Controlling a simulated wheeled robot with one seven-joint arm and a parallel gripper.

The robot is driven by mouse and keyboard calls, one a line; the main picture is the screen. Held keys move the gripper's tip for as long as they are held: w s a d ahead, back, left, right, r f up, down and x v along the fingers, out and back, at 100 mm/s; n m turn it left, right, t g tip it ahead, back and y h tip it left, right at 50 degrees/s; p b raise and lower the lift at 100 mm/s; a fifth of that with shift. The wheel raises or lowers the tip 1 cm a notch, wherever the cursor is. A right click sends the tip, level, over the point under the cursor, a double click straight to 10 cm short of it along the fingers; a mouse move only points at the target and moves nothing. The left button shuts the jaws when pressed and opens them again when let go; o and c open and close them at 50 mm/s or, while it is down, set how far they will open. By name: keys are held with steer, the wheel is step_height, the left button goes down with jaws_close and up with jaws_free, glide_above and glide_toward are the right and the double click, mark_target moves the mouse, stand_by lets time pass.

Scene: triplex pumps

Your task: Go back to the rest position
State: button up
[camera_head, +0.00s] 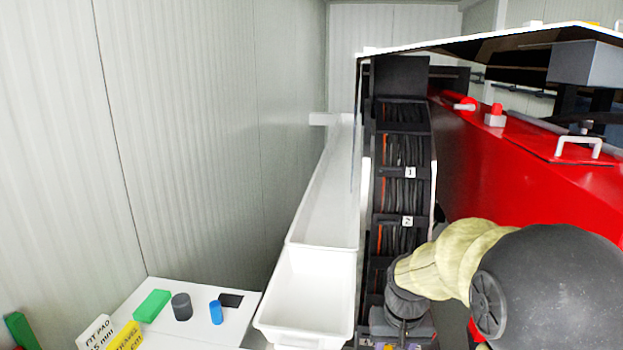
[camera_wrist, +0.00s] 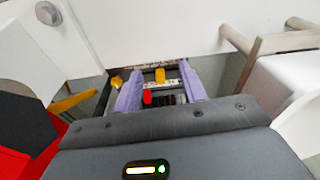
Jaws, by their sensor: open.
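My gripper (camera_wrist: 160,88) is open in the wrist view, its two purple fingers apart with a gap between them. Through the gap show a small red piece (camera_wrist: 147,97) and a yellow piece (camera_wrist: 160,75); neither appears clamped, though their exact depth is hard to tell. In the head view, my arm comes in from the lower right, with a black joint and a beige sleeve. Its dark wrist end hangs in front of the black cable rack (camera_head: 402,145), low in the picture.
White bins (camera_head: 303,300) stand left of the rack. A white table (camera_head: 240,318) at lower left holds a green block (camera_head: 152,306), a dark cylinder (camera_head: 181,306) and a blue cylinder (camera_head: 216,312). A red machine (camera_head: 530,165) fills the right side. A ribbed wall (camera_head: 190,130) bounds the left.

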steer(key=s+a+f+t, duration=0.1)
steer(key=s+f, duration=0.3)
steer(key=s, duration=0.6)
steer(key=shift+s+n, duration=0.35)
steer(key=shift+n, duration=0.05)
steer(key=shift+s+a, duration=0.15)
stand_by(0.4)
